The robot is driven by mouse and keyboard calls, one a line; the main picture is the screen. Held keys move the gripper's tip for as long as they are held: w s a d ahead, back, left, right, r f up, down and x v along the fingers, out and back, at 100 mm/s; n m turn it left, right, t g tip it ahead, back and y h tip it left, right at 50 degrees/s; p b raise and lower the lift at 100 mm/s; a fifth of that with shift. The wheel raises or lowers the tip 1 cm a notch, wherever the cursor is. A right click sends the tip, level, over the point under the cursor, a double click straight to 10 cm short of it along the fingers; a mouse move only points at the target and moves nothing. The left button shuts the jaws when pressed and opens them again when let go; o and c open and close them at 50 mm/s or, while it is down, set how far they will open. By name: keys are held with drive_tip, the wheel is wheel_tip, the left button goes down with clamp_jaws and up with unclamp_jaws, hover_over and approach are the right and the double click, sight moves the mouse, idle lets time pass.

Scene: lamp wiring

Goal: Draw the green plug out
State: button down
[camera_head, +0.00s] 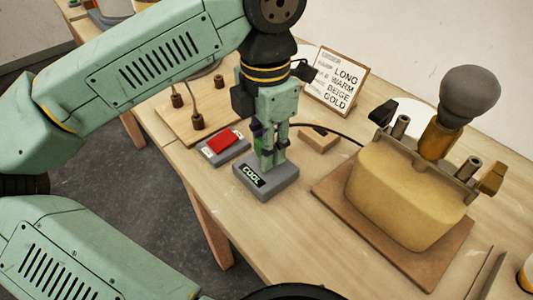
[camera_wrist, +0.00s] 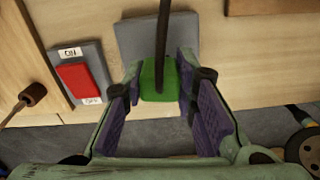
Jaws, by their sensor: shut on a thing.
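The green plug (camera_wrist: 158,80) sits between the purple pads of my gripper (camera_wrist: 160,72) in the wrist view, with a dark cable (camera_wrist: 163,30) running from it. The gripper is shut on the plug. In the head view my gripper (camera_head: 270,162) points down at the grey socket block marked COOL (camera_head: 264,186), and only a sliver of green shows behind the fingers. The grey block (camera_wrist: 135,35) also shows beyond the plug in the wrist view. Whether the plug is seated in the block or clear of it cannot be told.
A red rocker switch (camera_head: 225,139) on a grey base stands close left of the block. A yellow lamp body (camera_head: 400,200) on a board is at right. A sign (camera_head: 338,82) stands behind.

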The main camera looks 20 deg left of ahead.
drive_tip(key=shift+r+p, duration=1)
drive_tip(key=shift+r, duration=0.8)
